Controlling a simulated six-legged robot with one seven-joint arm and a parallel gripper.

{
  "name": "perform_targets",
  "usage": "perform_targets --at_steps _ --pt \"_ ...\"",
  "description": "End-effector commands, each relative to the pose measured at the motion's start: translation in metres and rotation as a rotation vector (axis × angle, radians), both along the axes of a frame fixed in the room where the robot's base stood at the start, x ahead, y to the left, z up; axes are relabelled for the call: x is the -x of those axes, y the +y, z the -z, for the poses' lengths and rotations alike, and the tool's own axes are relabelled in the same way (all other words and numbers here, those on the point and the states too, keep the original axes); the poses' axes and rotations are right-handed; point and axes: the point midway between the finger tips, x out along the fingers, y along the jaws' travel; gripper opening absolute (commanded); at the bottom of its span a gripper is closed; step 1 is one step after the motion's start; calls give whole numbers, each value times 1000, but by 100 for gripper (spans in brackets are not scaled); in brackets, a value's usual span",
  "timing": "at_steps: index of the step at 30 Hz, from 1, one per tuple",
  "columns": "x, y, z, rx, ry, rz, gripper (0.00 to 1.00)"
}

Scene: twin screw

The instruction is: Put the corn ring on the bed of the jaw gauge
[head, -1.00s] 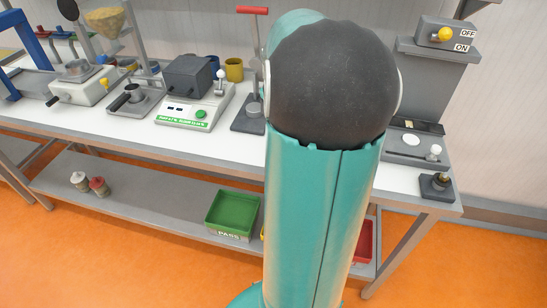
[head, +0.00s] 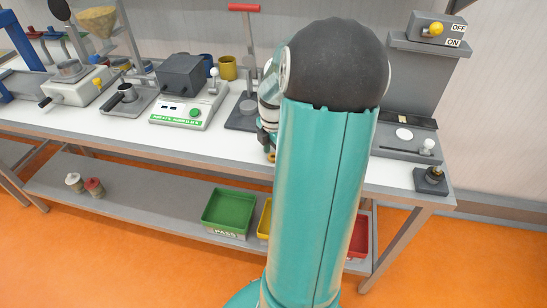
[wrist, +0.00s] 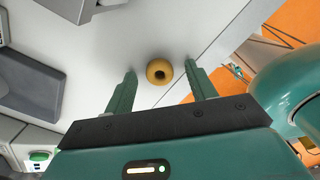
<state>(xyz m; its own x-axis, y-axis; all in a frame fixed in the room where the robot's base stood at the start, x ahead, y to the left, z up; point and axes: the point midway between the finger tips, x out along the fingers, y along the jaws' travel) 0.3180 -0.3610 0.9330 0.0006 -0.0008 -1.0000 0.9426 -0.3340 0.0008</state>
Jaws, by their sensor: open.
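The corn ring (wrist: 151,72) is a small yellow ring with a dark hole, lying on the white bench top near its front edge in the wrist view. My gripper (wrist: 160,68) is open and empty, its two green fingers pointing toward the ring, one to each side of it in the picture. I cannot tell how far the fingertips are above it. A white device with a display, green button and lever (head: 188,115) may be the jaw gauge; I cannot tell for sure.
A grey stand with a red T-handle (head: 242,112) is beside my arm. A grey press with a yellow knob (head: 410,85) is at right. A green bin (head: 226,212) sits on the lower shelf. The bench front left of my arm is clear.

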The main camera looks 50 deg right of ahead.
Motion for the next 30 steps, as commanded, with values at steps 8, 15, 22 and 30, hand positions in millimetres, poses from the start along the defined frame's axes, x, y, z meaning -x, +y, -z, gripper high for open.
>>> perform_targets --at_steps 8,15,22,30 --pt "0 0 0 0 0 0 18" --pt "0 0 0 0 0 0 18" --pt "0 0 -6 1 -1 0 18" --pt "5 5 -41 3 -1 1 18"
